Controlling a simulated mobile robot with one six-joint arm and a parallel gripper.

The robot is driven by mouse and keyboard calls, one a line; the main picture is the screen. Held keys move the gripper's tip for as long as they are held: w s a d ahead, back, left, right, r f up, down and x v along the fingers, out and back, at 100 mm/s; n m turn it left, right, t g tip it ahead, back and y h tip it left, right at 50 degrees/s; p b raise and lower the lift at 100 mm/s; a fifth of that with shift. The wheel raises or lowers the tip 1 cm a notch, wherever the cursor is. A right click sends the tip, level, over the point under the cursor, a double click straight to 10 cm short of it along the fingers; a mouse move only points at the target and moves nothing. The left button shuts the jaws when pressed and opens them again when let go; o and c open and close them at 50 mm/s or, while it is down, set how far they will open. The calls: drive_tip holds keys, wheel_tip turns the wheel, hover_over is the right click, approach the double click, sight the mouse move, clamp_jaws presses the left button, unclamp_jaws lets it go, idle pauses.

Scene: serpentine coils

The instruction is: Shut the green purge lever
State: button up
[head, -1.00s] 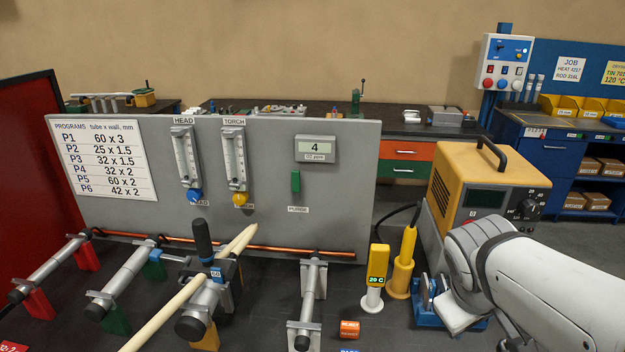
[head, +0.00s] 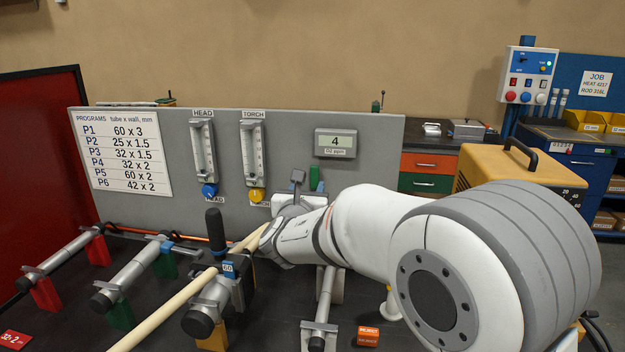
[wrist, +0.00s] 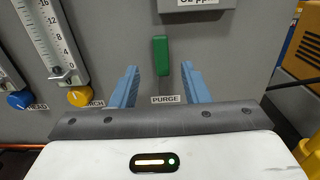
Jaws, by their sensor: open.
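The green purge lever (wrist: 161,55) is on the grey panel, hanging vertical above the PURGE label (wrist: 166,99) in the wrist view. In the head view only part of the lever (head: 314,178) shows above my arm; its lower end and the label are hidden. My gripper (wrist: 160,80) is open, with its two blue fingers pointing at the panel. The fingertips sit left and right of the lever's lower end in the picture, with a gap on each side. Whether they reach level with the lever in depth I cannot tell.
Left of the lever are two flowmeters with a blue knob (head: 209,191) and a yellow knob (head: 256,195). A display reading 4 (head: 335,143) is above it. Tube holders with a pale rod (head: 165,318) stand in front of the panel. A yellow welder (head: 515,172) stands right.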

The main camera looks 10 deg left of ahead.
sight(314, 174)
drive_tip(key=w+p, duration=0.1)
drive_tip(key=w, duration=0.6)
drive_tip(key=shift+w+a+p, duration=0.15)
drive_tip(key=shift+w+p, duration=0.1)
drive_tip(key=shift+p, duration=0.1)
clamp_jaws()
